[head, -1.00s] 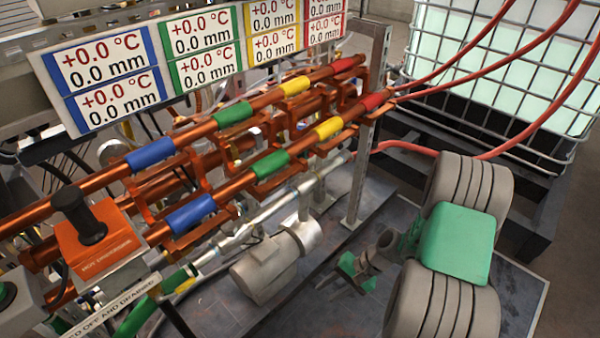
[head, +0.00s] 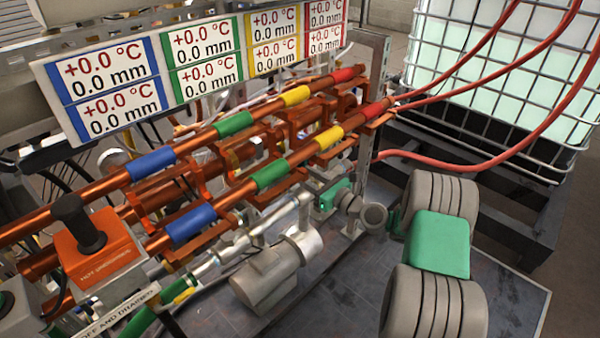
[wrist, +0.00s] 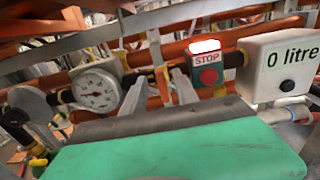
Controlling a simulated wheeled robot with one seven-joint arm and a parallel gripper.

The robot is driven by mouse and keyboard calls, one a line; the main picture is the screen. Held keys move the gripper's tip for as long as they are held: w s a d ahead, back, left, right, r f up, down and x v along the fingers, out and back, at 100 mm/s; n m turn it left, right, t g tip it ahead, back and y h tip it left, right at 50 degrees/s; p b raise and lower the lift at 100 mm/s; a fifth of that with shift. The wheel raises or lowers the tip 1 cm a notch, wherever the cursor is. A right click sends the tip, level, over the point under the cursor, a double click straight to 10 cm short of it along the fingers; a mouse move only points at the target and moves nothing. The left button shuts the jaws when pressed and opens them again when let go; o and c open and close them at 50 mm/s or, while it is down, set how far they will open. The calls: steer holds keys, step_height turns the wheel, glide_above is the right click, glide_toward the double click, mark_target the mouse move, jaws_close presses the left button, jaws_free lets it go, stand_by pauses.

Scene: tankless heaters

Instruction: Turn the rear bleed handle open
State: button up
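My gripper (wrist: 158,78) shows in the wrist view as two pale grey fingers set apart, with nothing seen held between them. Orange pipework and a yellow band (wrist: 163,76) show in the gap beyond them; I cannot tell the distance. In the head view the green end of my arm (head: 333,196) is beside the right part of the copper pipes, and the fingers are not clear there. I cannot surely pick out the rear bleed handle in either view. A small yellow part (wrist: 38,162) shows at the lower left of the wrist view, too small to name.
The wrist view shows a round gauge (wrist: 97,89), a red STOP button (wrist: 209,76) and a white "0 litre" box (wrist: 279,66). In the head view, colour-banded copper pipes (head: 193,222), a grey motor (head: 266,279) and a caged tank (head: 490,70) surround my arm.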

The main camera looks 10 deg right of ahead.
steer(key=shift+x, duration=1.45)
steer(key=shift+c, duration=0.4)
jaws_close()
